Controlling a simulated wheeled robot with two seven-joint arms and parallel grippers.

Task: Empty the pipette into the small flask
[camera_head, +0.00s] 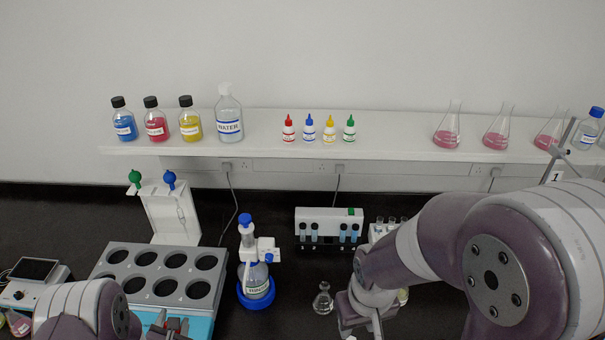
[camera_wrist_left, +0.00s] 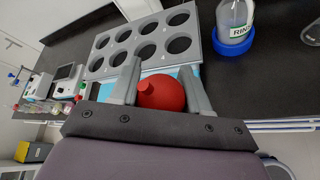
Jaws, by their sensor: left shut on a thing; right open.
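The small flask (camera_head: 323,300), clear glass, stands on the dark bench right of the blue-based bottle. It also shows at the right edge of the left wrist view (camera_wrist_left: 311,35). My left gripper (camera_head: 172,327) is at the bottom edge of the head view, left of the flask. In the left wrist view its fingers (camera_wrist_left: 162,88) are shut on the red bulb (camera_wrist_left: 163,94) of the pipette. The pipette's tube and tip are hidden. My right gripper (camera_head: 361,322) is open, just right of the flask and partly hidden by its own wrist.
A grey rack with round holes (camera_head: 140,272) stands at left, near my left gripper. Behind it, a white stand (camera_head: 165,222) carries green and blue bulbs. A dispenser bottle (camera_head: 254,278) in a blue ring stands between rack and flask. A cuvette rack (camera_head: 328,213) is behind the flask.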

